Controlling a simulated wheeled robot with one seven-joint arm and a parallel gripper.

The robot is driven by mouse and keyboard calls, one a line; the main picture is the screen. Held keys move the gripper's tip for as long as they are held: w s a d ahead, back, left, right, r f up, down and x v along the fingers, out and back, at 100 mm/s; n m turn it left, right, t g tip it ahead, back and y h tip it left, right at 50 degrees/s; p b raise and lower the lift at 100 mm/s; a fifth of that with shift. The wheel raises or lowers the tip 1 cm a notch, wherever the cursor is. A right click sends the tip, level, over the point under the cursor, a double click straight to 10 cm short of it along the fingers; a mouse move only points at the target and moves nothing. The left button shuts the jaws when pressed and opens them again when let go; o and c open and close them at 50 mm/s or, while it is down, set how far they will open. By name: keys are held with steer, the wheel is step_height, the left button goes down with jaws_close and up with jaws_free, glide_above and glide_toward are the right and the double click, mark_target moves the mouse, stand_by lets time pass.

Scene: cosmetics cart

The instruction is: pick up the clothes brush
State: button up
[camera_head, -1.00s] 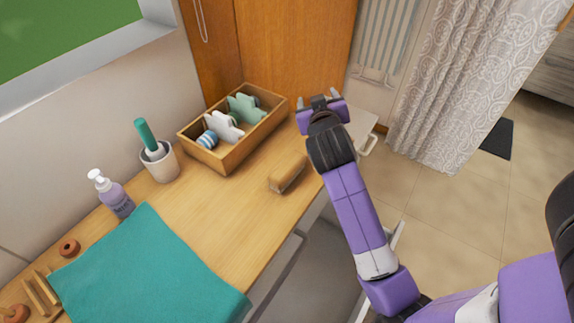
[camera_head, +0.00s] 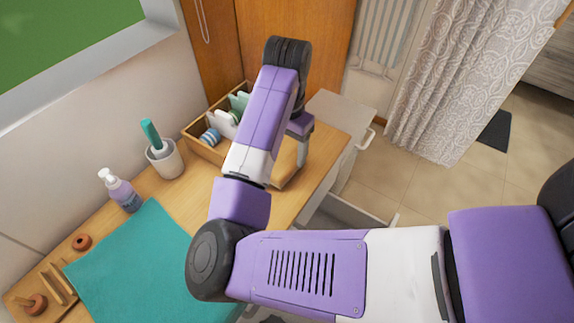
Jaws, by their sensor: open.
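The clothes brush (camera_head: 287,178), tan with a wooden look, lies on the wooden cart top near its right edge. My arm hides most of it; only a part shows beside the forearm. My gripper (camera_head: 301,160) points down over the brush end of the cart top, with one grey finger in sight and the other hidden by my arm. It is open. The finger is close to the brush, but I cannot tell whether it touches it or how the jaws sit around it.
A white cup (camera_head: 166,160) with a green-handled tool, a lotion bottle (camera_head: 121,191) and a teal cloth (camera_head: 137,262) are to the left. An open drawer (camera_head: 352,212) juts out at right.

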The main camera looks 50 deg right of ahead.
mark_target(286, 162)
steer(key=shift+w+f+p, duration=0.2)
steer(key=shift+f+p, duration=0.4)
steer(key=shift+f, duration=2.95)
jaws_close()
steer(key=shift+d+r, duration=0.1)
steer(key=shift+r, duration=0.05)
step_height(286, 162, up, 20)
